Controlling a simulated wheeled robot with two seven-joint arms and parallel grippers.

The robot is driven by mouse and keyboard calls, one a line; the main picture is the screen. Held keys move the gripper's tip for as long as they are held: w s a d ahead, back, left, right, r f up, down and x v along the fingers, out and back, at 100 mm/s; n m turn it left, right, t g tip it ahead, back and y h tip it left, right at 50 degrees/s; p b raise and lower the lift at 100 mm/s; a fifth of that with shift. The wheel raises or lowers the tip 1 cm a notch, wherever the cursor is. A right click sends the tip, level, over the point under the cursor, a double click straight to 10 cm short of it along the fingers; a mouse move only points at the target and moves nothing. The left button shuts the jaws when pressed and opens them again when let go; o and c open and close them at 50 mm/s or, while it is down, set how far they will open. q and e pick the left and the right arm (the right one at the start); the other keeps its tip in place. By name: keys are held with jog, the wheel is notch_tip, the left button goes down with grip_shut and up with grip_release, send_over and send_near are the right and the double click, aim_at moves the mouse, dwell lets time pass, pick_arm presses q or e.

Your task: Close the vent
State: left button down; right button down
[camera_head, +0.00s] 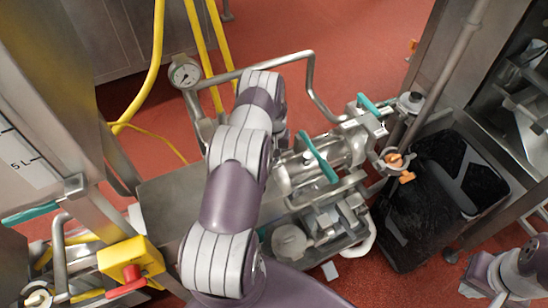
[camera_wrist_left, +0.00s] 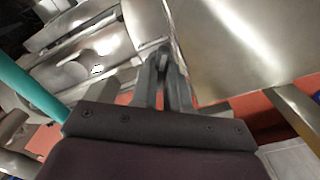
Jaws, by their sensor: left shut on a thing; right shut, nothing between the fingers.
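The frames do not label the vent, and I cannot tell which fitting it is. A teal lever (camera_head: 318,157) sits on the steel pipework at the centre of the head view. A teal bar also crosses the left side of the left wrist view (camera_wrist_left: 35,90). My left gripper (camera_wrist_left: 165,65) is shut on a small grey metal part, beside the teal bar and apart from it. My arm hides this gripper in the head view. My right gripper (camera_head: 480,272) is at the lower right of the head view, shut and empty, away from the pipework.
A second teal lever (camera_head: 368,105) and an orange handle (camera_head: 400,163) lie right of centre. A pressure gauge (camera_head: 184,73) stands by a bent pipe. A yellow box with a red knob (camera_head: 131,272) is lower left. A black bin (camera_head: 430,205) stands right. Red floor is open behind.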

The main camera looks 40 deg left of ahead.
pick_arm(q)
jog(key=m+b, duration=0.1)
jog(key=m, duration=0.3)
jog(key=shift+f+m+b, duration=0.15)
jog(key=shift+m+b, duration=0.25)
jog(key=m+b, duration=0.1)
jog(key=m, duration=0.2)
jog(key=shift+m, duration=0.3)
jog(key=m+b, duration=0.1)
jog(key=m, duration=0.2)
jog(key=shift+m, duration=0.4)
jog(key=c, duration=0.9)
grip_release()
jog(key=shift+c, duration=0.2)
notch_tip(320, 180, up, 6)
jog(key=p, duration=0.3)
jog(key=shift+f, duration=0.35)
